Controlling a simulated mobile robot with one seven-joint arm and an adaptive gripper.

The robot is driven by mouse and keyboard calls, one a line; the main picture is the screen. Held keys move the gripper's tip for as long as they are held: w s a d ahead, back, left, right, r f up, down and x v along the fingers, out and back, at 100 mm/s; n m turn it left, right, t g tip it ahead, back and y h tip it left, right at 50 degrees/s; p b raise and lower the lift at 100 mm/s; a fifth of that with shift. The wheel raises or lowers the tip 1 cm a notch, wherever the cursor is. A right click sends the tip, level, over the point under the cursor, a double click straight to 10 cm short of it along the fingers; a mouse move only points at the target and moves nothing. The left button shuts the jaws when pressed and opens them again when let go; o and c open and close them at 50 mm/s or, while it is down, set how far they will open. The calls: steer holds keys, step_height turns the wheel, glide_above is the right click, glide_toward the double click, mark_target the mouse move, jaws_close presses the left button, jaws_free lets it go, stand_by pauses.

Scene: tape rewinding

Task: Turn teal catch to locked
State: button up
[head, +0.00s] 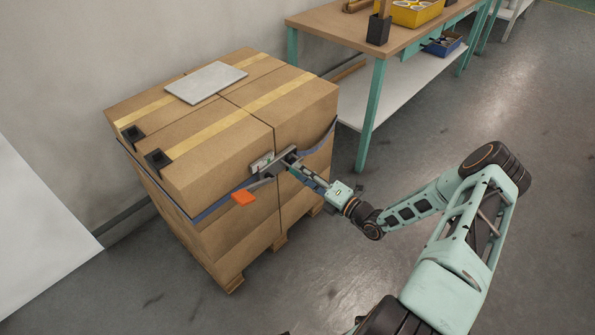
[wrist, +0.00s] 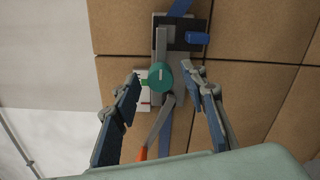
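The teal catch (wrist: 160,77) is a round knob with a small pointer. It sits on the grey ratchet tensioner (wrist: 161,45), with its pointer toward the left, near a green mark on a white plate (wrist: 142,97). In the head view the tensioner (head: 262,163) is on the front of the box stack; the catch is too small or hidden there. My gripper (wrist: 160,75) is open, one finger on each side of the catch, with visible gaps. It also shows in the head view (head: 290,165) at the tensioner. I cannot tell how close in depth the fingertips are.
The orange-tipped lever (head: 243,198) sticks out below left of the tensioner. A blue strap (head: 212,208) runs around the cardboard boxes (head: 215,150). A grey panel (head: 206,82) lies on top. A workbench (head: 335,28) stands behind right.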

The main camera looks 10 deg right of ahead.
steer(key=v, duration=0.9)
steer(key=shift+s+d, duration=0.2)
steer(key=shift+s, duration=0.05)
